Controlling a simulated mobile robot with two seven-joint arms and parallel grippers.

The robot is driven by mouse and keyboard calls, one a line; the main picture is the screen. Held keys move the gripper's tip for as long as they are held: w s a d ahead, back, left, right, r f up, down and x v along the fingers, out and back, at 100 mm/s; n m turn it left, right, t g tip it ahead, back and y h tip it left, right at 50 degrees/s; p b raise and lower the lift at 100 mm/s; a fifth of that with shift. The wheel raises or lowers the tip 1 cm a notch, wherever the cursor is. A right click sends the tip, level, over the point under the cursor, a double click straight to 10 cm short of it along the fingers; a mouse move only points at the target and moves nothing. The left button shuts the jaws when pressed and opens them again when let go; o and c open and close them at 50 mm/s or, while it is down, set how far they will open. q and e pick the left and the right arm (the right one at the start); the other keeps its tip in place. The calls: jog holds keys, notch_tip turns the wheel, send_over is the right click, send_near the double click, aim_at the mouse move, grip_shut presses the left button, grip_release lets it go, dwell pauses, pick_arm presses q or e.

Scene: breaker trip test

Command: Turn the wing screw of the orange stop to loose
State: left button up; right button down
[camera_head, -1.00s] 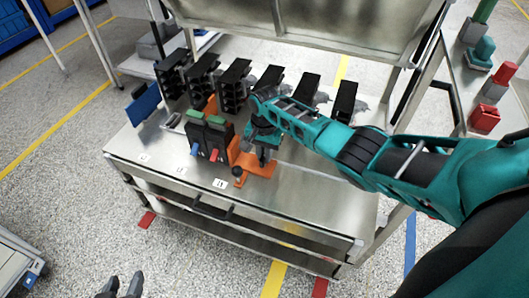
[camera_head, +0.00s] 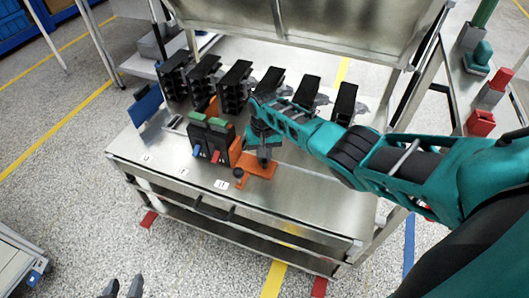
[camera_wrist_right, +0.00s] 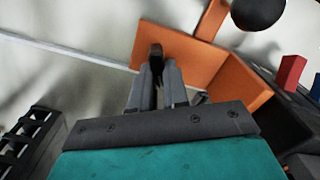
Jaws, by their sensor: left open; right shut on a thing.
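The orange stop (camera_head: 262,172) stands on the metal bench, beside the block with the blue and red levers. It has a flat orange plate and an upright part, and fills much of the right wrist view (camera_wrist_right: 238,95). My right gripper (camera_head: 264,162) reaches down over the plate. In the right wrist view its fingers (camera_wrist_right: 157,82) are shut on the dark wing screw (camera_wrist_right: 156,52), whose end shows past the fingertips. The screw's turn angle is hard to tell. My left gripper (camera_head: 122,288) is open and empty at the bottom left, away from the bench.
The lever block (camera_head: 212,138) is close left of the stop. A black ball knob (camera_head: 238,172) sits beside the orange plate, also in the right wrist view (camera_wrist_right: 258,10). Several black breakers (camera_head: 237,85) line the bench's back. The bench front (camera_head: 290,205) is clear.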

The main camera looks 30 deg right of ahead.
jog(key=n, duration=0.4)
jog(key=shift+a+n+p, duration=0.15)
jog(key=shift+n+p, duration=0.15)
jog(key=n, duration=0.3)
jog(key=shift+a+n, duration=0.15)
jog(key=shift+n, duration=0.25)
jog(key=n, duration=0.3)
jog(key=shift+s+a+n, duration=0.1)
jog(key=shift+n, duration=0.2)
jog(key=n, duration=0.3)
jog(key=shift+s+a+n+p, duration=0.1)
jog(key=shift+n+p, duration=0.2)
jog(key=shift+p, duration=0.05)
jog(key=n, duration=0.3)
jog(key=shift+s+n, duration=0.1)
jog(key=shift+n, duration=0.2)
jog(key=n, duration=0.3)
jog(key=shift+s+n, duration=0.15)
jog(key=shift+n, duration=0.15)
jog(key=n, duration=0.4)
jog(key=shift+s, duration=0.15)
jog(key=shift+s+n+b, duration=0.1)
jog(key=shift+n+b, duration=0.2)
jog(key=shift+n, duration=1.3)
